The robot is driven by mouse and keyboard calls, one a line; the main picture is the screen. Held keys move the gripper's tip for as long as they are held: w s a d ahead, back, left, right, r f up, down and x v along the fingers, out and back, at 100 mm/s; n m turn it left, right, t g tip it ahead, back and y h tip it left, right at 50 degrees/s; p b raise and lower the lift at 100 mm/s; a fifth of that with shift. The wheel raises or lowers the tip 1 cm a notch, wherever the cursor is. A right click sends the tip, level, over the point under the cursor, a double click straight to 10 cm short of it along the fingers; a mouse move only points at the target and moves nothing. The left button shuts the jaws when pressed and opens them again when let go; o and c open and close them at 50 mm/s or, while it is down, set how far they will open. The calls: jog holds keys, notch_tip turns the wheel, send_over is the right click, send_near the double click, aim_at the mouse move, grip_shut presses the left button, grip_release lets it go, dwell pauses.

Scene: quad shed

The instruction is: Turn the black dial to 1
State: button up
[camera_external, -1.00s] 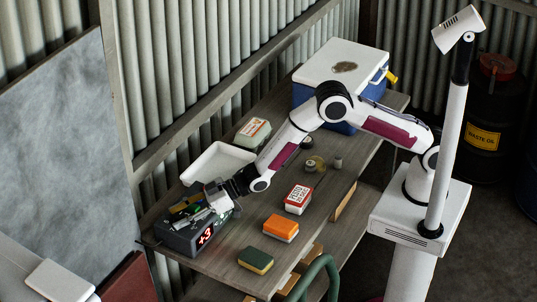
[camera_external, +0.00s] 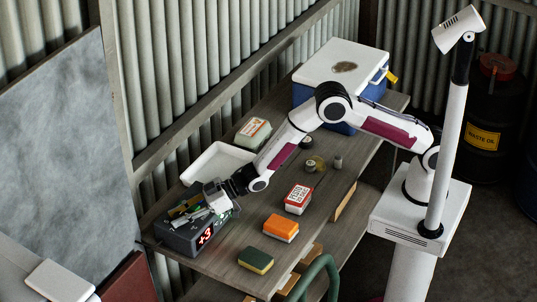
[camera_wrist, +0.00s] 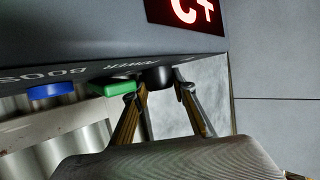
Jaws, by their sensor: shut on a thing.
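A dark grey control box (camera_external: 175,238) sits at the near left end of the table. Its red display (camera_external: 206,236) reads +3; the same digits show upside down in the wrist view (camera_wrist: 188,10). The black dial (camera_wrist: 158,77) is on the box face in the wrist view, beside a green control (camera_wrist: 113,88) and a blue button (camera_wrist: 50,91). My gripper (camera_wrist: 157,92) is shut on the black dial, one finger on each side. In the external view my gripper (camera_external: 216,196) covers the dial, which is hidden there.
A white tray (camera_external: 214,163) lies behind the box. A white-and-red packet (camera_external: 298,199), an orange-and-white block (camera_external: 281,229) and a green-and-yellow sponge (camera_external: 256,261) lie along the table's front. A blue cooler with a white lid (camera_external: 343,66) stands at the far end.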

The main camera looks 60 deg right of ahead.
jog(key=shift+n+g+y, duration=0.5)
jog(key=shift+n, duration=0.1)
jog(key=o, duration=1.1)
jog(key=shift+v, duration=6)
jog(key=shift+a+r, duration=0.1)
